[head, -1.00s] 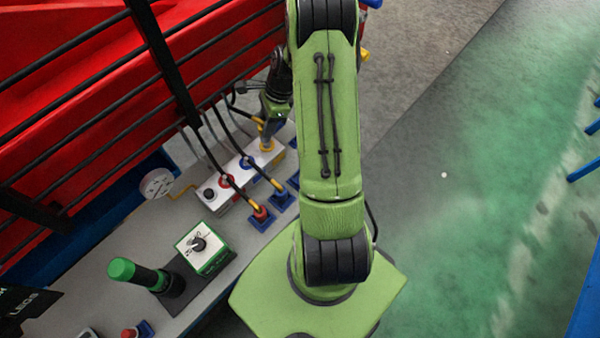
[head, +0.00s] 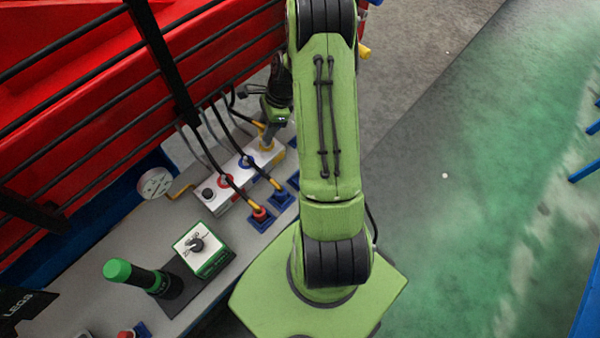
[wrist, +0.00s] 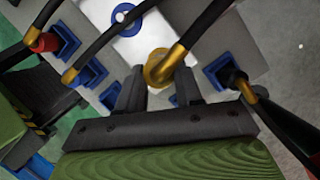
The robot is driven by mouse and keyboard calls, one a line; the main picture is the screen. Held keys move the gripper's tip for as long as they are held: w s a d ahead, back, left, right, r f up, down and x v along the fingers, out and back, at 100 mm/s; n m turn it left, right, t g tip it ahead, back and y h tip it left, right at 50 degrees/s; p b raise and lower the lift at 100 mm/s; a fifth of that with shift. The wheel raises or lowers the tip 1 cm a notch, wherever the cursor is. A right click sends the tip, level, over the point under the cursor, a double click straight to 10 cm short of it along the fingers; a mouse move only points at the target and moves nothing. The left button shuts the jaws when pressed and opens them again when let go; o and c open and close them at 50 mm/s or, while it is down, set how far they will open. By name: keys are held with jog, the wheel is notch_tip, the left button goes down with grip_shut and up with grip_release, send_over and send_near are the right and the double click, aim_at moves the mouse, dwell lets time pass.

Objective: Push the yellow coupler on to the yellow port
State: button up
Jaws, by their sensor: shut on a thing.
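My gripper (wrist: 158,92) is shut on the yellow coupler (wrist: 173,62), whose brass-coloured hose end shows between the fingers with a black hose rising from it. The yellow port (head: 267,146) is a yellow ring at the right end of the white block (head: 240,172). In the head view, my gripper (head: 268,132) is just above this port. In the wrist view, yellow shows right at the fingertips, where coupler and port overlap. I cannot tell whether the coupler is seated, as the fingers and hose end hide the joint.
Red (head: 226,181) and blue (head: 246,162) ports sit left along the block, with black hoses close by. Blue holders (head: 262,219) stand in front. Black rails (head: 165,62) run behind.

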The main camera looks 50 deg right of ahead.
jog(key=shift+f, duration=0.25)
jog(key=o, duration=1.2)
jog(key=shift+r, duration=0.15)
jog(key=p+v, duration=0.4)
jog(key=v, duration=0.1)
jog(key=p+v, duration=0.3)
jog(key=v, duration=1.2)
jog(key=shift+s+r, duration=0.2)
jog(key=shift+r, duration=0.1)
